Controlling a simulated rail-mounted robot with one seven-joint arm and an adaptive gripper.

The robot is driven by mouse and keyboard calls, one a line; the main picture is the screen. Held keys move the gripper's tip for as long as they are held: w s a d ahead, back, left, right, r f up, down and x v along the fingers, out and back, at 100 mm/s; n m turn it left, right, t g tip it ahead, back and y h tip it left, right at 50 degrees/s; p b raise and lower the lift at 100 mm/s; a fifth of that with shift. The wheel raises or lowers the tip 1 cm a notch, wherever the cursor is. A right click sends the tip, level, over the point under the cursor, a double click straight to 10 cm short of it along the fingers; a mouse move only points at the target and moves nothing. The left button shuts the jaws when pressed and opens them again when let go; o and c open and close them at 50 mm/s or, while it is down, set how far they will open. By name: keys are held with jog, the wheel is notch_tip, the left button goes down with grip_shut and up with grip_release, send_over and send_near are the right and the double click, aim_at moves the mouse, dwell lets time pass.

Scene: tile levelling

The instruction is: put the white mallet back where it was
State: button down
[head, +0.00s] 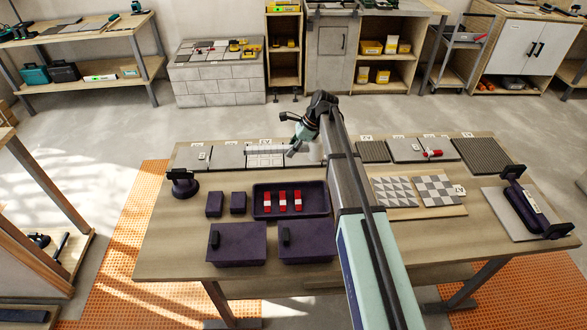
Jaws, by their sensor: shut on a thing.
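My gripper (294,149) is over the back row of tiles on the workbench, left of my forearm. It is shut on a pale, long thing that I take for the white mallet (265,150), which points left above a white gridded tile. The mallet is small and blends with the tiles, so its head and any gap below it are unclear. Part of the bench is hidden behind my arm.
The workbench (160,245) holds a dark tray (262,214) with red-and-white pieces, purple boxes (236,244), a suction cup (182,184), patterned tiles (437,190), a red item (432,153) and a two-cup lifter (525,207). Bare wood shows at front left.

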aim_at(309, 147)
notch_tip(309, 147, down, 11)
jog(key=shift+r+p, duration=0.1)
jog(key=shift+p, duration=1)
jog(key=c, duration=1)
grip_release()
jog(key=b+v, duration=0.3)
jog(key=v, duration=0.9)
jog(key=shift+d+b, duration=0.1)
jog(key=shift+b, duration=0.2)
